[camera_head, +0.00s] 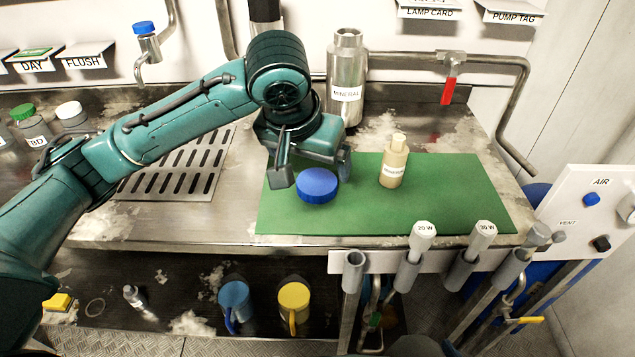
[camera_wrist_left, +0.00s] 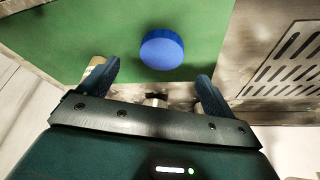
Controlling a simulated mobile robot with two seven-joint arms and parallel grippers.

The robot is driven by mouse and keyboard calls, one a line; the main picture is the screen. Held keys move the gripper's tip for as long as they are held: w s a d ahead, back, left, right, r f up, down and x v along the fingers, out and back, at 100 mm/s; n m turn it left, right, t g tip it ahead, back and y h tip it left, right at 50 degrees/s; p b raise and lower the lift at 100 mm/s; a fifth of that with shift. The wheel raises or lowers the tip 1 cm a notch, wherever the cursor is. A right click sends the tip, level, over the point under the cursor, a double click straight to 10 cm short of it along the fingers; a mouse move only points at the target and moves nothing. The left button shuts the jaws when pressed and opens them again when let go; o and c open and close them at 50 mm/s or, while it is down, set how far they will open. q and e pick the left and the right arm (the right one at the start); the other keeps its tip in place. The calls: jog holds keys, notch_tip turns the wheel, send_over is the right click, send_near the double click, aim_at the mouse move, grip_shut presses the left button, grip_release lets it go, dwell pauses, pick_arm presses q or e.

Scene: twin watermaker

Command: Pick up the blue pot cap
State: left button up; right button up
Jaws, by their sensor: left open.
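The blue pot cap (camera_head: 317,185) lies flat on the green mat (camera_head: 450,190), near the mat's left part. It also shows in the left wrist view (camera_wrist_left: 161,49), ahead of the fingers and roughly centred between them. My left gripper (camera_head: 312,172) is open and empty, above and just behind the cap in the head view. Its two fingers (camera_wrist_left: 158,85) stand apart in the left wrist view and do not touch the cap. My right gripper is not in view.
A small tan bottle (camera_head: 393,165) stands on the mat right of the cap. A metal MINERAL bottle (camera_head: 346,75) stands behind. A slotted drain plate (camera_head: 180,170) lies left of the mat. Blue (camera_head: 234,300) and yellow (camera_head: 294,300) mugs sit on the lower shelf. Capped tools (camera_head: 421,245) line the front edge.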

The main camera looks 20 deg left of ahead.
aim_at(316, 182)
pick_arm(q)
jog(key=shift+x, duration=1.2)
jog(key=shift+b+x, duration=0.45)
jog(key=shift+x, duration=1.85)
jog(key=shift+a, duration=0.15)
jog(key=shift+c, duration=0.4)
jog(key=c, duration=1)
jog(key=shift+o, duration=0.2)
jog(key=shift+r, duration=0.1)
